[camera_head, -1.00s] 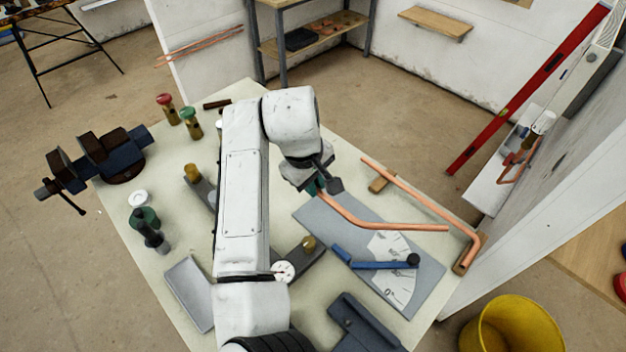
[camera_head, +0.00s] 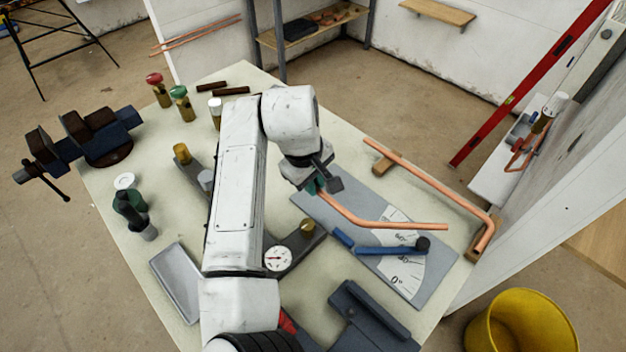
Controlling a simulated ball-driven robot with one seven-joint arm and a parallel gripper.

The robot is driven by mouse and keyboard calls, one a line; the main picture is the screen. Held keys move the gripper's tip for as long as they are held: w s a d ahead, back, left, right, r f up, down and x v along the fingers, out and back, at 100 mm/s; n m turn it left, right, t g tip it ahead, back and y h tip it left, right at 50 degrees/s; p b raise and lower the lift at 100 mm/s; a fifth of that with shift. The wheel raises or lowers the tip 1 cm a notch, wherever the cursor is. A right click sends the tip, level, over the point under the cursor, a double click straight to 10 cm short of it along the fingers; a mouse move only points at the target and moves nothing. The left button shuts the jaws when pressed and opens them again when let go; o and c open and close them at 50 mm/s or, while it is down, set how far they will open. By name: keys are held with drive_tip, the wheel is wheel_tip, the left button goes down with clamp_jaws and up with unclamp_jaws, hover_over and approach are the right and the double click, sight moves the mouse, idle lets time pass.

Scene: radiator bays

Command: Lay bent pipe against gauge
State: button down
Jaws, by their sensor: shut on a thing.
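A bent copper pipe (camera_head: 385,225) lies over a grey gauge plate (camera_head: 352,208) with a white angle scale (camera_head: 405,268). My gripper (camera_head: 317,187) is shut on the pipe's left end; the arm hides part of the grip. The pipe's long leg runs right, above the blue pointer arm (camera_head: 385,250) with its dark pivot knob (camera_head: 423,243). I cannot tell whether the pipe touches the plate or the pointer. A second bent copper pipe (camera_head: 430,182) rests on wooden blocks at the bench's right edge.
A vise (camera_head: 90,140) stands at the bench's left edge. A grey tray (camera_head: 178,280), a dial gauge (camera_head: 278,258) and a dark metal block (camera_head: 360,318) sit around my arm. A yellow bucket (camera_head: 520,325) stands on the floor at right. A red level (camera_head: 530,85) leans on the wall.

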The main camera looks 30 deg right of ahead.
sight(317, 205)
drive_tip(key=shift+f+b, duration=0.35)
drive_tip(key=shift+f, duration=0.9)
drive_tip(key=shift+h, duration=0.3)
drive_tip(key=shift+s+p, duration=0.2)
drive_tip(key=shift+p, duration=0.35)
drive_tip(key=shift+p, duration=0.4)
drive_tip(key=shift+f+b, duration=0.3)
drive_tip(key=shift+f, duration=0.65)
drive_tip(key=shift+p, duration=0.35)
drive_tip(key=shift+f, duration=0.55)
idle(0.5)
